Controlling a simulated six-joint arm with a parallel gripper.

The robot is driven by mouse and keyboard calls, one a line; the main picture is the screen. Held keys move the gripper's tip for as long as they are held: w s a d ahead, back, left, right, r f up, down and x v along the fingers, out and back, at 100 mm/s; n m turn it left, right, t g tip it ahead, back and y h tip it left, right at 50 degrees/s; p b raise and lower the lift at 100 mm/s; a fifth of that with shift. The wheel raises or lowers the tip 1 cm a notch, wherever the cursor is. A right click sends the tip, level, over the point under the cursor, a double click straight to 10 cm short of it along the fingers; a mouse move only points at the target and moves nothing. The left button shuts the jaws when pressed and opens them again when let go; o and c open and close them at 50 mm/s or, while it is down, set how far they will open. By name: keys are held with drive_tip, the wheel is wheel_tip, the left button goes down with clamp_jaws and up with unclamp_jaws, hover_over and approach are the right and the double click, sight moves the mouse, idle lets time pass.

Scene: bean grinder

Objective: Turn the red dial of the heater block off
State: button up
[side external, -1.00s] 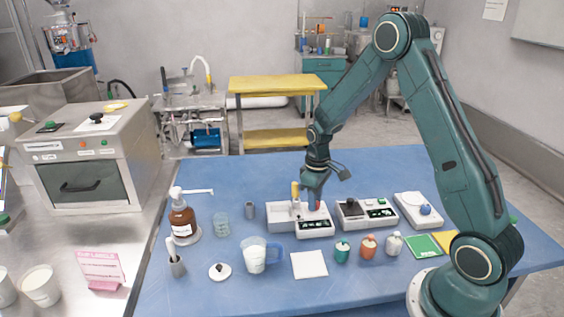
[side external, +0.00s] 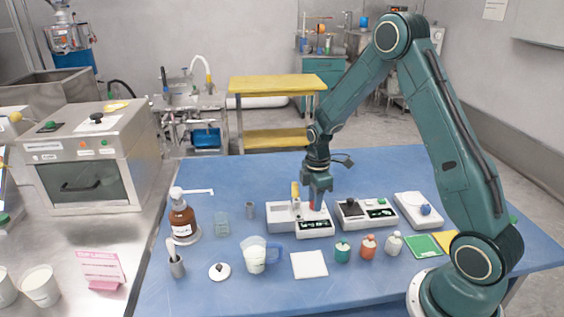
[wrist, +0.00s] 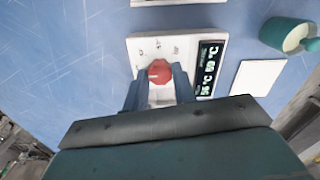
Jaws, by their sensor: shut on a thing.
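The white heater block (side external: 284,226) stands on the blue table below my gripper, with a lit display on its front. Its red dial (wrist: 159,72) shows in the wrist view with a pale pointer line towards the left. In the side view only a bit of red shows under the fingers. My gripper (wrist: 159,80) points down at the block, its two fingers closed on either side of the dial. The display (wrist: 207,68) shows temperature figures ending in °C, too small to read surely.
A second white device (side external: 366,212) with a black knob stands close to the right. A yellow-topped item (side external: 295,190) rises behind the block. A white square pad (side external: 309,264), a beaker (side external: 254,256) and small jars (side external: 342,251) sit in front.

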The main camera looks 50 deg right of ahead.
idle(0.3)
drive_tip(key=o, duration=1)
drive_tip(key=shift+r, duration=0.15)
wheel_tip(320, 180, up, 14)
drive_tip(key=shift+f, duration=0.2)
idle(0.4)
